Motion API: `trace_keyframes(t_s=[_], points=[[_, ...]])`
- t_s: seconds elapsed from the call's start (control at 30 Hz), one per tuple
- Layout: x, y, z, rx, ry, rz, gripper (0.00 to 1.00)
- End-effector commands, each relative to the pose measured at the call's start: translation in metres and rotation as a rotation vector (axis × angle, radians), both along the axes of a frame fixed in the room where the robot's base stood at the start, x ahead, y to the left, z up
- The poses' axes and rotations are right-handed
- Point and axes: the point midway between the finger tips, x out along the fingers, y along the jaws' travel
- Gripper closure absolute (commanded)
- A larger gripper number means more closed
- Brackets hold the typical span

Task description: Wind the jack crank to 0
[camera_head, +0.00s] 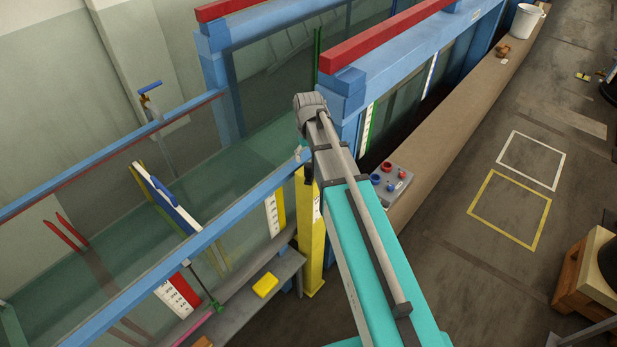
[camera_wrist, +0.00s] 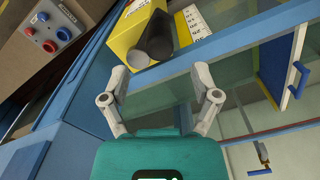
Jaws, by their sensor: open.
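My gripper (camera_wrist: 165,88) is open in the wrist view, its two pale grey fingers spread with nothing between the tips. Beyond them is a yellow housing (camera_wrist: 126,36) with a dark grey cylinder (camera_wrist: 155,46) sticking out towards me; I cannot tell whether this cylinder is part of the jack crank. A white and yellow scale (camera_wrist: 192,24) stands beside it, its reading not clear. In the head view a yellow post (camera_head: 311,235) stands by the flume's near side. My arm hides the area at its top and most of my gripper, so no crank shows clearly there.
The flume's blue rail (camera_head: 225,222) and glass walls run alongside. A control box (camera_head: 391,180) with red and blue knobs sits right of my arm. A grey shelf (camera_head: 268,287) carries a yellow block (camera_head: 265,285). A blue-handled gate (camera_head: 165,197) stands left. Floor at right is mostly open.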

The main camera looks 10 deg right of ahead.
Motion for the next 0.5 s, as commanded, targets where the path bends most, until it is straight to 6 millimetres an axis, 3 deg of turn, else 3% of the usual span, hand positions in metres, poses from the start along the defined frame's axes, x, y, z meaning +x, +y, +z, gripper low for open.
trace_keyframes(t_s=[0.5], points=[[0.0,-0.001,-0.044,0.0,0.0,-0.001,0.21]])
